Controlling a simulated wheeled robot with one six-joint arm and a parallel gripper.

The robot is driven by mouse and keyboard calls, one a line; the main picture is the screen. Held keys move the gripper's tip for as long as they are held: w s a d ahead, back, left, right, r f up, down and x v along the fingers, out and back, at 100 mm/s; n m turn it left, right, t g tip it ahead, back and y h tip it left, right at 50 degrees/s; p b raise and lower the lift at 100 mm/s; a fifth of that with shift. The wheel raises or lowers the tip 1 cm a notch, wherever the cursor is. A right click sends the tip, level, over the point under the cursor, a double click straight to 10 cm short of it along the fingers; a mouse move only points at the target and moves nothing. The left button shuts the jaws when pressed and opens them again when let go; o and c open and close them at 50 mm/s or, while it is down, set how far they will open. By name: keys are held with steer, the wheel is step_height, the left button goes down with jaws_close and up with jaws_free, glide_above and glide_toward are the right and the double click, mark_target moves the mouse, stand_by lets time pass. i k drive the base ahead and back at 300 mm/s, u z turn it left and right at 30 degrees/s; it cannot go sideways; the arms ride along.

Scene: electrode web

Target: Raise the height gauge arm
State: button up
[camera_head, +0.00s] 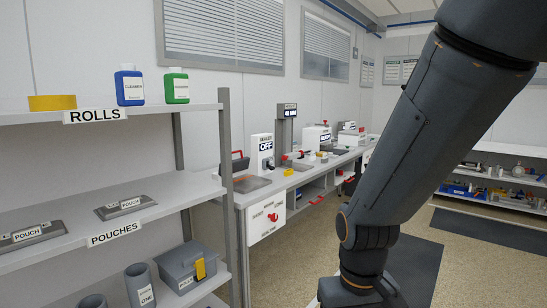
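My arm crosses the right half of the picture, in front of the room and apart from the bench. My gripper is not in view.
A shelf unit (225,170) with bottles, pouches and bins stands at near left. Floor (290,255) is clear between bench and arm. Low shelves (490,195) stand at right.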

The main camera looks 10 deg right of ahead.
mark_target(294, 155)
steer(key=u, duration=0.65)
steer(key=i, duration=1.2)
steer(key=z, duration=0.8)
steer(key=i, duration=1)
steer(key=z, duration=0.2)
